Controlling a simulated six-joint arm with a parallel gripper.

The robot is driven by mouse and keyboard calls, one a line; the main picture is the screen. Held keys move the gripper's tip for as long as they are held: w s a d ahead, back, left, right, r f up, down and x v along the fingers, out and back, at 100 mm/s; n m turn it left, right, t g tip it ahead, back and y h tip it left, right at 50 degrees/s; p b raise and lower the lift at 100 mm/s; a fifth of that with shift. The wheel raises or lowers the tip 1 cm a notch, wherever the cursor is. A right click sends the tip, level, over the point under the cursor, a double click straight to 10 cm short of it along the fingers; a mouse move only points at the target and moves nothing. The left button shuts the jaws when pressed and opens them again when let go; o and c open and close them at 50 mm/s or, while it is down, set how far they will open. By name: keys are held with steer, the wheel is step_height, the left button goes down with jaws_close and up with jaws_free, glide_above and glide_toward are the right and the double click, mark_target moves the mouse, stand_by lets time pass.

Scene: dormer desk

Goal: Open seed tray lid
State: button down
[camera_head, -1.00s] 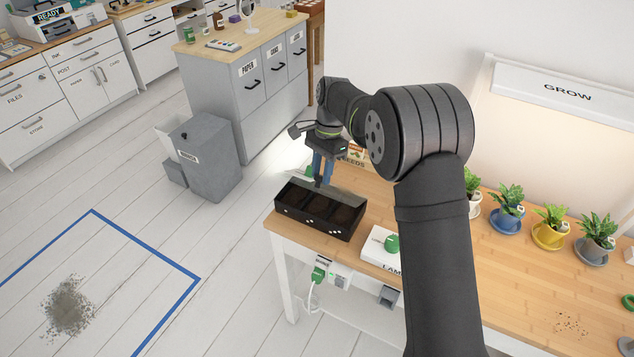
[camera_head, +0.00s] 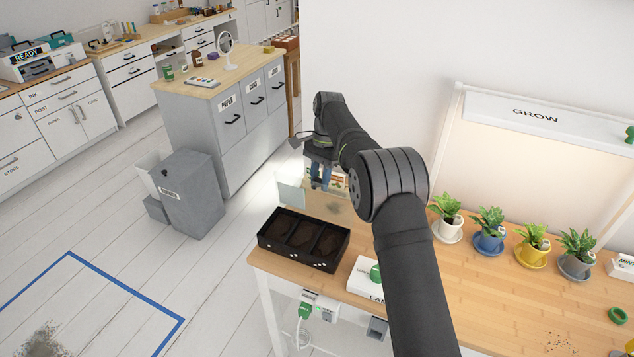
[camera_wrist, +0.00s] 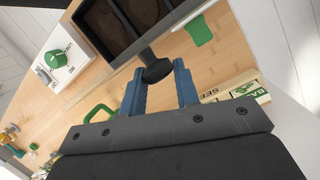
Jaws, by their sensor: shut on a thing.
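The black seed tray (camera_head: 262,243) sits at the left end of the wooden desk, with dark soil in its compartments. It also shows at the top of the wrist view (camera_wrist: 118,52). Its clear lid (camera_head: 290,193) stands raised along the tray's back side, steeply tilted; part of it is hidden behind my gripper. My gripper (camera_head: 319,186) is above the tray's back edge. In the wrist view, my gripper's blue fingers (camera_wrist: 160,88) are closed on the lid's dark knob (camera_wrist: 154,68). The knob is hidden in the head view.
A white box (camera_head: 365,278) with a green item on it stands right of the tray. A seed packet box (camera_head: 340,180) is behind my gripper. Several potted plants (camera_head: 488,228) stand further right under the grow light. A grey bin (camera_head: 192,195) stands on the floor at left.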

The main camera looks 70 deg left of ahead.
steer(key=shift+a+f, duration=0.35)
steer(key=shift+a, duration=0.2)
steer(key=c, duration=1.1)
jaws_free()
steer(key=shift+w, duration=0.15)
steer(key=v, duration=0.7)
steer(key=shift+r, duration=0.3)
